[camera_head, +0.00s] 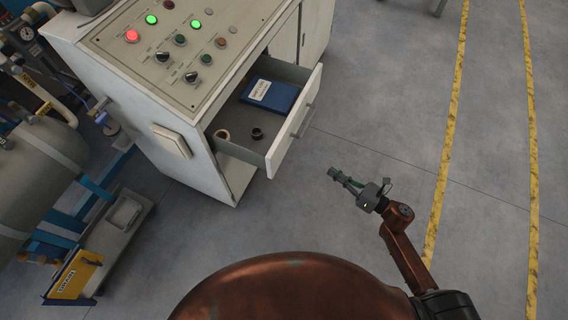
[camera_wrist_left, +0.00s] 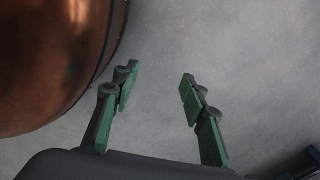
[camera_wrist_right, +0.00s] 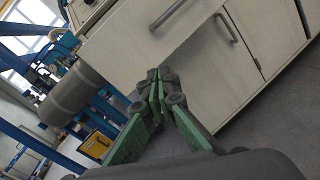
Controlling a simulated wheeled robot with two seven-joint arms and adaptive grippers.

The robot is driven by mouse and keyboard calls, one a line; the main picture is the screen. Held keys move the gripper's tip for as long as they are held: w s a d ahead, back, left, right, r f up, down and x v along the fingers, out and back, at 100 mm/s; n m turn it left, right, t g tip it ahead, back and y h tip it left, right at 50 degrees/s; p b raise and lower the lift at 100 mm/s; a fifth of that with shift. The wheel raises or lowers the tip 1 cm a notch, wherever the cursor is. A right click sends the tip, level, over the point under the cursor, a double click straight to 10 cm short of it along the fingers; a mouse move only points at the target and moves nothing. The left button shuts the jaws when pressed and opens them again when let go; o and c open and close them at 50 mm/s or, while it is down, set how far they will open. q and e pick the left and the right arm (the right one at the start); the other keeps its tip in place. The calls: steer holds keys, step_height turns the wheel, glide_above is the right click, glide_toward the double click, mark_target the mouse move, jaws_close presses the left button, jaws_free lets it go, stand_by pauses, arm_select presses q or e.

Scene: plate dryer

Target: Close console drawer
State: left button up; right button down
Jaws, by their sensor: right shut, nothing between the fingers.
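The console (camera_head: 190,60) is a white cabinet with a sloped button panel. Its drawer (camera_head: 296,120) is pulled open toward the right, with a grey metal handle (camera_head: 304,120) on the front. Inside lie a blue book (camera_head: 271,94), a dark ring (camera_head: 257,133) and a tan ring (camera_head: 222,134). My right gripper (camera_head: 333,173) is shut and empty, to the lower right of the drawer front and apart from it. In the right wrist view the drawer front (camera_wrist_right: 150,45) and its handle (camera_wrist_right: 167,14) are beyond the fingertips. My left gripper (camera_wrist_left: 158,78) is open and empty above bare floor.
A grey tank (camera_head: 40,165) and blue frame stand left of the console, with a yellow sign (camera_head: 75,275) near the floor. Lower cabinet doors (camera_wrist_right: 255,45) are beside the drawer. Yellow floor lines (camera_head: 450,130) run at right. The floor right of the drawer is clear.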

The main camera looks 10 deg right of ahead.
steer(key=s+a+r+n+g+y+b, duration=0.2)
steer(key=s+a+r+n+g+y, duration=0.1)
steer(key=a+n, duration=0.4)
steer(key=n+b, duration=0.1)
steer(key=b, duration=0.1)
glide_toward(276, 162)
steer(key=x, duration=0.6)
steer(key=shift+d, duration=0.1)
arm_select(q)
steer(key=shift+w+d+r, duration=0.1)
steer(key=shift+w+r, duration=0.05)
steer(key=shift+w, duration=0.75)
steer(key=shift+w+d+r, duration=0.1)
steer(key=shift+w+r, duration=0.05)
steer(key=shift+w, duration=0.7)
arm_select(e)
steer(key=shift+w+a, duration=0.25)
steer(key=shift+a, duration=0.15)
